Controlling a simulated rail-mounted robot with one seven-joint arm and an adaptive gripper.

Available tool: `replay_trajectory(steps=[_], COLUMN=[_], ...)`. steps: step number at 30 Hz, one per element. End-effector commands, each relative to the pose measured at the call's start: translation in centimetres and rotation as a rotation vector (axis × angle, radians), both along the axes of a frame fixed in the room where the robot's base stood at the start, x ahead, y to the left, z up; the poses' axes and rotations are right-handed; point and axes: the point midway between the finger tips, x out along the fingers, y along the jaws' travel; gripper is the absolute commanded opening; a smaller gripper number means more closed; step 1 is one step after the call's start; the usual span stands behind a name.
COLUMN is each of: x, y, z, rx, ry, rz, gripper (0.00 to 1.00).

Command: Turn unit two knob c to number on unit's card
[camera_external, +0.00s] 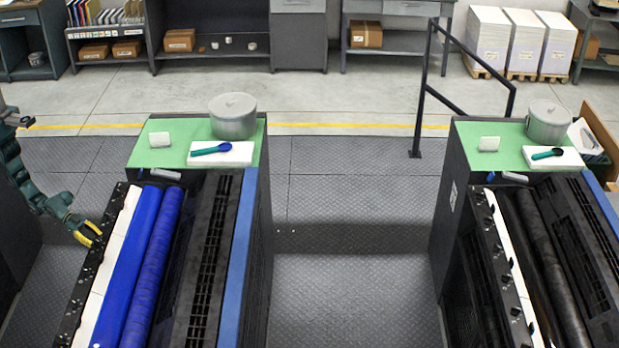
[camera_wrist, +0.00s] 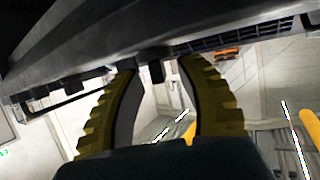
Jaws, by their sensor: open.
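The blue-inked unit (camera_external: 145,255) stands at the left and the black-inked unit (camera_external: 535,255) at the right; no unit number is readable. A row of small black knobs (camera_external: 90,275) runs along the blue unit's left edge; letters are not readable. Small white cards stand on the blue unit's green top (camera_external: 160,139) and the black unit's (camera_external: 489,144); their numbers cannot be read. My gripper (camera_external: 90,236) is open beside the blue unit's knob strip. In the wrist view, its yellow fingers (camera_wrist: 157,85) are apart, with a small dark knob (camera_wrist: 157,72) between or just beyond their tips; contact is unclear.
A black railing (camera_external: 419,110) stands behind the gap between units. The plate floor (camera_external: 350,270) between them is clear.

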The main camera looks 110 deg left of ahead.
Motion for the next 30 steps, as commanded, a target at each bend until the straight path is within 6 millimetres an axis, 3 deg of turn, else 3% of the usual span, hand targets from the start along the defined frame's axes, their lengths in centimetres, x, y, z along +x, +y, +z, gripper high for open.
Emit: replay_trajectory(steps=[11,17,30], x=[0.76,0.74,0.72], y=[-0.09,-0.1,-0.1], z=[-0.3,-0.29,-0.3], rx=[0.0,0.0,0.001], ry=[0.0,0.0,0.001], rz=[0.0,0.0,0.006], gripper=[0.36,0.0,0.0])
